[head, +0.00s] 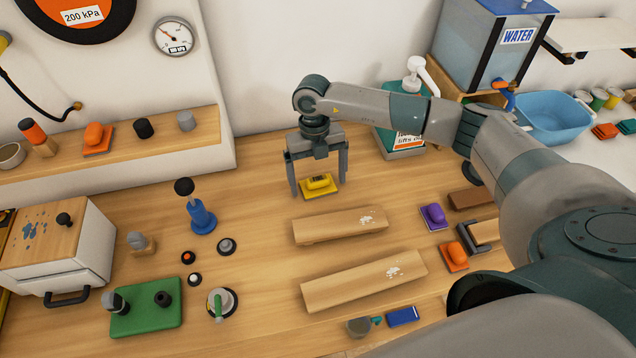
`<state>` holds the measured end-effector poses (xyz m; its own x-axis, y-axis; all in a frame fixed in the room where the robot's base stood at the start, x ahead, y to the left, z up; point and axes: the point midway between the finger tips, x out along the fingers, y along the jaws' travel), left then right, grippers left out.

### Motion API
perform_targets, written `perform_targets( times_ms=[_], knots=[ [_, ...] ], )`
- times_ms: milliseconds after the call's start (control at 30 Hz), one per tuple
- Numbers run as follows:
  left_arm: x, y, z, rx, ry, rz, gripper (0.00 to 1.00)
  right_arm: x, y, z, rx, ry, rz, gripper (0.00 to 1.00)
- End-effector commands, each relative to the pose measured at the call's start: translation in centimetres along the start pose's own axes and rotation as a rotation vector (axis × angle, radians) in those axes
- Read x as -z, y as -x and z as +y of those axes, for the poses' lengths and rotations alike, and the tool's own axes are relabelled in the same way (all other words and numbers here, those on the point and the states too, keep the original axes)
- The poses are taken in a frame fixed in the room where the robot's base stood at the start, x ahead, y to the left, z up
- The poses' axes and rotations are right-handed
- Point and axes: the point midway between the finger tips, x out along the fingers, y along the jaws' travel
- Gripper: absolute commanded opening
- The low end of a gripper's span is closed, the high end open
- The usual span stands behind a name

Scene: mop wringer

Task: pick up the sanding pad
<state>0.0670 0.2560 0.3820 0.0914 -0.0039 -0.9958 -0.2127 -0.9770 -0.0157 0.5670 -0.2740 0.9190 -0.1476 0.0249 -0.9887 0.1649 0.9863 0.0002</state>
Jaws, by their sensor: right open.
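A yellow pad with a raised grip (319,186), which looks like a sanding pad, lies on the wooden worktop behind two boards. My right gripper (318,189) points down over it, open, with one finger to the left of the pad and one to the right. The fingers look apart from the pad; whether the tips touch the worktop I cannot tell. Similar pads lie elsewhere: a purple one (433,216) and an orange one (453,257) at the right, and another orange one (96,138) on the left ledge. My left gripper is not in view.
Two wooden boards (340,226) (364,281) lie in front of the yellow pad. A blue-based plunger (201,216) and small knobs stand to the left. A pump bottle (405,138) stands behind my right arm. Bare worktop (255,180) lies left of the pad.

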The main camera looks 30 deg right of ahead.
Motion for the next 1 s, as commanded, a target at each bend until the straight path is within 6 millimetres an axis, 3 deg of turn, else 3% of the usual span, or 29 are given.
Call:
perform_targets(
  times_ms=[100, 300, 733, 1000],
  knots=[
    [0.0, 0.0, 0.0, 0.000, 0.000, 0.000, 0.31, 0.0, 0.0, 0.0, 0.000, 0.000, 0.000, 0.92],
    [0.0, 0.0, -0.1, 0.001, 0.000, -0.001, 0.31, 0.0, 0.0, 0.0, 0.000, 0.000, 0.000, 0.47],
    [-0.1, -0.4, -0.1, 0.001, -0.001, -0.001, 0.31, 0.0, 0.5, 0.0, 0.000, 0.000, -0.002, 0.47],
    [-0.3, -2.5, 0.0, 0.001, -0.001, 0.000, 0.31, 0.4, 3.4, 0.0, -0.001, 0.001, -0.004, 0.47]
  ],
)
